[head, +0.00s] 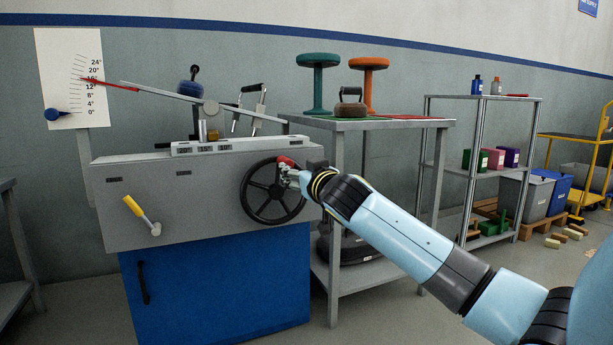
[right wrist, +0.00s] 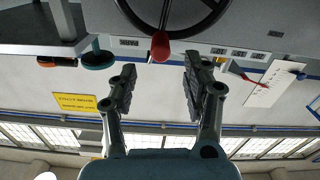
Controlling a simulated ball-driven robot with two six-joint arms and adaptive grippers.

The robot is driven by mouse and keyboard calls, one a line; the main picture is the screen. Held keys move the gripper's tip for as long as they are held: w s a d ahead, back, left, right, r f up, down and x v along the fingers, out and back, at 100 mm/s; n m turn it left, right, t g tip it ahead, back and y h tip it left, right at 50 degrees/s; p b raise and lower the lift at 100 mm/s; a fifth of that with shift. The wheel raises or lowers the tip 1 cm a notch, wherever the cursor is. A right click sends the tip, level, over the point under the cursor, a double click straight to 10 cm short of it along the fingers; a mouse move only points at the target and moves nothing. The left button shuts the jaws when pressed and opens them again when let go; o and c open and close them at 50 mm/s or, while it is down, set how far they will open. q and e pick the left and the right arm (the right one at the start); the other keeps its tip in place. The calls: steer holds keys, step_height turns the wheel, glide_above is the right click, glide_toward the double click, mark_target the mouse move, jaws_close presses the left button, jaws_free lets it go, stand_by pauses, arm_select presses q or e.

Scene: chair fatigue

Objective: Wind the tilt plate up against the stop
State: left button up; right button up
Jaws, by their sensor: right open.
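The tilt plate (head: 165,93) is a thin grey plate on the machine, sloping down to the right across a round pivot (head: 211,108). Its red pointer (head: 110,85) meets the degree scale (head: 90,62) near the 16° mark. I cannot tell which part is the stop. The black handwheel (head: 272,209) is on the machine's front, with a red knob (head: 286,161) at its top. My right gripper (head: 287,178) is at the knob. In the right wrist view, the gripper (right wrist: 160,82) is open, with the red knob (right wrist: 160,46) just beyond and between its fingertips. My left gripper is out of view.
A yellow lever (head: 133,206) sticks out of the machine front above a blue cabinet door (head: 215,280). A grey table (head: 385,124) with teal and orange stools stands right of the machine. A shelf (head: 490,97) and bins stand farther right.

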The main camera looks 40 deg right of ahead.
steer(key=v, duration=0.5)
stand_by(0.4)
